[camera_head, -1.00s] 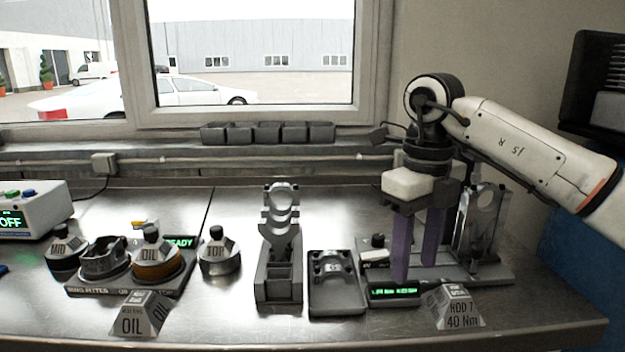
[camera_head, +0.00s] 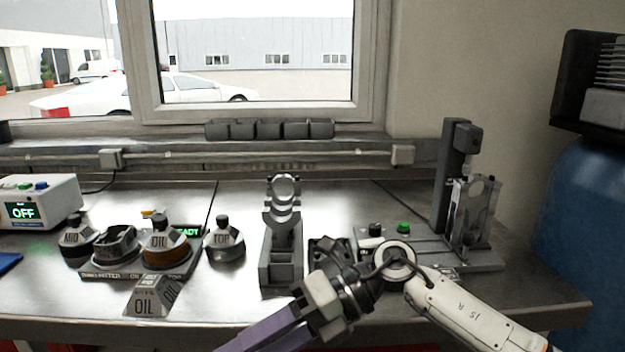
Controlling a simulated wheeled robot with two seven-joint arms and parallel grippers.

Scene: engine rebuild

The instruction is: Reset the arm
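My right arm (camera_head: 475,312) comes in from the lower right and reaches low across the front of the bench. My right gripper (camera_head: 258,343) points to the lower left. Its two purple fingers are apart with nothing visible between them, and their tips run to the bottom edge of the view. The gripper and wrist cover the front of a dark tray (camera_head: 325,250) in the middle. My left gripper is not in view.
A grey stand with rings (camera_head: 283,215) is just behind the gripper. Left are a ring station with pots (camera_head: 160,238), a TOP pot (camera_head: 224,240), an OIL sign (camera_head: 150,298) and an OFF box (camera_head: 40,205). Right is a fixture with a tall post (camera_head: 452,180).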

